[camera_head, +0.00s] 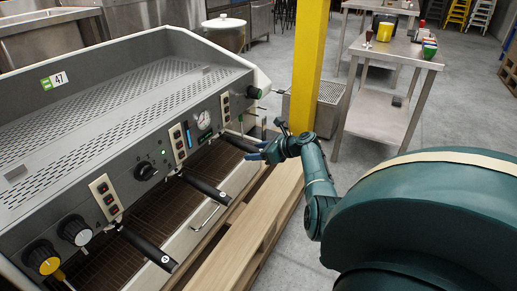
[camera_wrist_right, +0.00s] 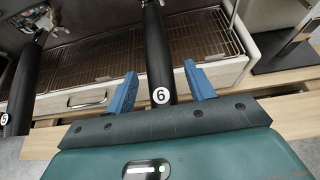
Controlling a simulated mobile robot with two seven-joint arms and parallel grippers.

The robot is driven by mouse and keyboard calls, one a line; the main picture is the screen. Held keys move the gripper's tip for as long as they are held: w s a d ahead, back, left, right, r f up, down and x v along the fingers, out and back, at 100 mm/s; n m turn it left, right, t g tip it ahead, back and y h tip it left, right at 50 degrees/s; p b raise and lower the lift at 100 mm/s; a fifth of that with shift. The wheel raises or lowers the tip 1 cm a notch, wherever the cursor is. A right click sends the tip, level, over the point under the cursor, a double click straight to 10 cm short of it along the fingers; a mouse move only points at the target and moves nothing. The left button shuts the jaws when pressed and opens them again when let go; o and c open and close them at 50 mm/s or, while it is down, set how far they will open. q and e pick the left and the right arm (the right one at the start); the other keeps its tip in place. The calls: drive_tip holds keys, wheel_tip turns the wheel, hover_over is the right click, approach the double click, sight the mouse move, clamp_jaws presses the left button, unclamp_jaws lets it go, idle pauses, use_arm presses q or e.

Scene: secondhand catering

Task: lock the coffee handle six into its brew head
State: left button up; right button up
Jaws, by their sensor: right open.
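The coffee handle six is a black handle (camera_wrist_right: 155,50) with a white round "6" label on its end. In the right wrist view it runs up between my right gripper's two blue fingers, with a visible gap on each side. My right gripper (camera_wrist_right: 160,76) is open around it, not closed on it. In the head view, handle six (camera_head: 238,142) sticks out from the far end of the coffee machine (camera_head: 110,150), and my right gripper (camera_head: 262,153) is at its outer end. Its brew head is hidden under the machine's front panel. My left gripper is not in view.
Two more black handles (camera_head: 205,187) (camera_head: 148,247) stick out nearer along the machine; one labelled 5 (camera_wrist_right: 22,85) shows left in the wrist view. The drip tray (camera_wrist_right: 95,60) lies below. A yellow post (camera_head: 309,65) and a steel table (camera_head: 395,48) stand beyond.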

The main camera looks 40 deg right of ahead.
drive_tip(key=shift+s+r, duration=0.15)
use_arm(q)
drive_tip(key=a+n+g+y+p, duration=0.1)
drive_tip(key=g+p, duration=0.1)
drive_tip(key=p, duration=0.1)
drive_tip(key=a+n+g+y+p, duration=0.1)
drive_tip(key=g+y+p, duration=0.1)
drive_tip(key=p, duration=0.1)
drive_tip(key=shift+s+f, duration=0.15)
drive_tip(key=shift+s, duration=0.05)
use_arm(e)
drive_tip(key=v, duration=1.3)
